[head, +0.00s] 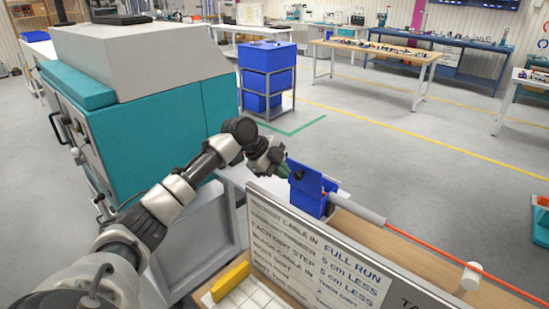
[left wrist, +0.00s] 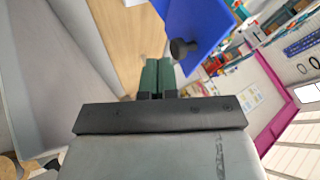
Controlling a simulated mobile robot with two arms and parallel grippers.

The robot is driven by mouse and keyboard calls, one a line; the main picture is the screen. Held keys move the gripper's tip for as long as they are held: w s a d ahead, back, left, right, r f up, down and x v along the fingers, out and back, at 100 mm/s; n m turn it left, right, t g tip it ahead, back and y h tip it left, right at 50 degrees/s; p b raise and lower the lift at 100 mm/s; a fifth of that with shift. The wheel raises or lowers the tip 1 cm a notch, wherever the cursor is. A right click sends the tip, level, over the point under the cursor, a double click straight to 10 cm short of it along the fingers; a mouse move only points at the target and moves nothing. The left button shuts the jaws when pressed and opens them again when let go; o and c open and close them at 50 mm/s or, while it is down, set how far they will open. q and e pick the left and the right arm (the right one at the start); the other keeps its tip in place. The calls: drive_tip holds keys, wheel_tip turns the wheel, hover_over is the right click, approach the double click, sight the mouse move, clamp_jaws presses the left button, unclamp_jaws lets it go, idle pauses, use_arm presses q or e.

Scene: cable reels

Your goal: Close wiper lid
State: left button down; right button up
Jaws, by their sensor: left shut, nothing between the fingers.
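The wiper is a small blue box (head: 318,208) on the wooden bench behind the sign board. Its blue lid (head: 304,180) stands raised and tilted, with a dark round knob (head: 299,175) on its face. The lid (left wrist: 203,28) and its black knob (left wrist: 182,48) also show in the left wrist view. My left gripper (head: 284,171) is shut and empty, just left of the lid. Its green fingertips (left wrist: 157,66) are together near the knob in the left wrist view; I cannot tell whether they touch the lid. My right gripper is not in view.
An orange cable (head: 450,258) runs right from the wiper through a grey tube (head: 357,209) and past a white post (head: 470,276). The sign board (head: 345,265) stands in front. A large teal machine (head: 165,130) stands left. A yellow bar (head: 230,281) lies at the front.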

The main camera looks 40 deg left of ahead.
sight(301, 181)
use_arm(q)
drive_tip(key=x, duration=0.3)
drive_tip(key=shift+w+d+f, duration=0.1)
drive_tip(key=shift+d, duration=0.1)
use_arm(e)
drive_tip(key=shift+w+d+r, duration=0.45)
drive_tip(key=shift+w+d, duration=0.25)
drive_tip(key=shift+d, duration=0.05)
use_arm(q)
drive_tip(key=shift+w+p, duration=0.1)
drive_tip(key=shift+p, duration=0.25)
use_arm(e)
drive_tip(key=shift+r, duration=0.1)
